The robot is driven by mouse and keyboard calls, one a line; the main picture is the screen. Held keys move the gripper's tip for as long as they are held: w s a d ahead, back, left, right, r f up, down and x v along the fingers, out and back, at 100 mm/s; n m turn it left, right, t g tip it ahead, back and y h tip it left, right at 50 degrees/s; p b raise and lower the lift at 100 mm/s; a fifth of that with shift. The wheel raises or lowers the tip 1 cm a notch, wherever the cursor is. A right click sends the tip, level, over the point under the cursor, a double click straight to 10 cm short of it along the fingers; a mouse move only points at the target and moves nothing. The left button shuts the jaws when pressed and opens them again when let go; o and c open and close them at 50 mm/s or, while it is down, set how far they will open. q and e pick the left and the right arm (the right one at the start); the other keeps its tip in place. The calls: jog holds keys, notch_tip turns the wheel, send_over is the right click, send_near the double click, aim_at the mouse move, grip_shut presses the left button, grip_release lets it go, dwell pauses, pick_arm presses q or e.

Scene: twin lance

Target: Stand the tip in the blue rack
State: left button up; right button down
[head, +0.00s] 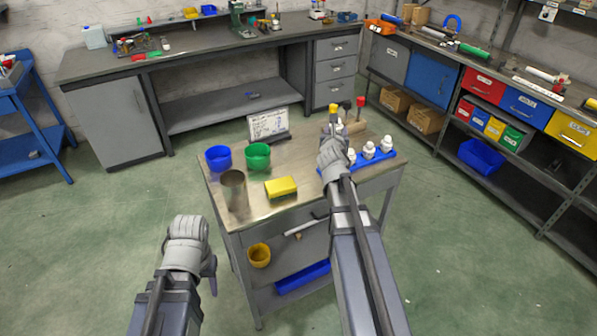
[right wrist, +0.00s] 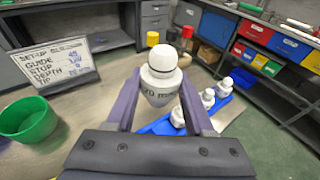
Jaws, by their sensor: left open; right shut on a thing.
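My right gripper (head: 333,148) is over the back right of the workbench. In the right wrist view it (right wrist: 160,100) is shut on a white tip (right wrist: 160,76) with dark lettering, partly readable as "70". The tip is upright between the fingers; its lower end is hidden. The blue rack (head: 392,157) lies on the bench beside and below my right gripper, and shows in the right wrist view (right wrist: 221,103) right of the held tip. Several white tips (head: 386,143) stand along it; part of the rack is hidden. My left gripper (head: 189,228) is open, away from the bench at the front left.
Red-topped (head: 360,103) and yellow-topped (head: 333,109) items stand behind my right gripper.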

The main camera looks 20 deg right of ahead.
jog(key=f+b, duration=0.1)
jog(key=f+m+g+h+b, duration=0.1)
jog(key=f+b, duration=0.1)
jog(key=a+f+h+b, duration=0.1)
jog(key=f+b, duration=0.1)
jog(key=shift+w+m, duration=0.3)
jog(key=shift+m, duration=0.1)
notch_tip(320, 180, down, 10)
jog(key=b, duration=0.9)
jog(key=shift+d+b, duration=0.1)
jog(key=shift+b, duration=0.3)
jog(key=shift+f, duration=0.15)
jog(key=shift+c, duration=1.4)
grip_release()
